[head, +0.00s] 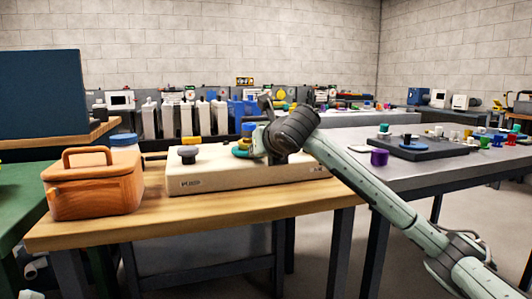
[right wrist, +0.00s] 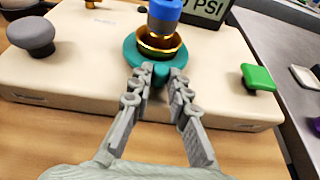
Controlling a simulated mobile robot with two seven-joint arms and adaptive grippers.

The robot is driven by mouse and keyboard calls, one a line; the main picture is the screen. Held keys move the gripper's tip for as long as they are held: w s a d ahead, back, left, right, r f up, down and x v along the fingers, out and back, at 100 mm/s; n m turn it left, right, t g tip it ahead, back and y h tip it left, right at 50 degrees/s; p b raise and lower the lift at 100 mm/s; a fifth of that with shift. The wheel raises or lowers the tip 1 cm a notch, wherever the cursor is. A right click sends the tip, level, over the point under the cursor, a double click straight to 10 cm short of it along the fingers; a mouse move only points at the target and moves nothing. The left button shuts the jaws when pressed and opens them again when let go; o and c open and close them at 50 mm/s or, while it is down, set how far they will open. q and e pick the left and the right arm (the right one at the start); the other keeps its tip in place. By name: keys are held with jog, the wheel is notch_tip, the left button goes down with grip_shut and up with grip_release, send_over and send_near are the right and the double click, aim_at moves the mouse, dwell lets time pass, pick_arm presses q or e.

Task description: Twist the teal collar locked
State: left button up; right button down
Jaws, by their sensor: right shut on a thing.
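The teal collar (right wrist: 131,55) sits flat around a brass ring (right wrist: 160,50) with a blue cylinder (right wrist: 165,12) standing in it, on top of a cream box (right wrist: 75,72). My right gripper (right wrist: 160,76) is shut on a small teal lug at the collar's near edge, one finger on each side. In the head view the collar (head: 241,152) shows at the left of my right gripper, which partly covers it. Whether the collar is locked cannot be told. My left gripper is in neither view.
A grey knob (right wrist: 32,36), a green block (right wrist: 258,78) and a PSI display (right wrist: 206,8) are also on the cream box. An orange-brown lidded basket (head: 95,190) stands to its left on the wooden table (head: 130,232). The table's front strip is clear.

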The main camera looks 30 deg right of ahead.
jog(key=shift+w+a+m+g+h, duration=0.1)
jog(key=shift+a+m+g+h, duration=0.25)
jog(key=shift+m+h, duration=0.2)
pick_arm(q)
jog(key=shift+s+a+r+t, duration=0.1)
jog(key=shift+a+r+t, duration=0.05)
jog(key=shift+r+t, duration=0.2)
pick_arm(e)
jog(key=c, duration=1.4)
grip_release()
jog(key=shift+c, duration=0.2)
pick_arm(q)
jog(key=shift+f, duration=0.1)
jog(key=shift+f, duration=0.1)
pick_arm(e)
jog(key=v, duration=1.2)
jog(key=shift+a, duration=0.1)
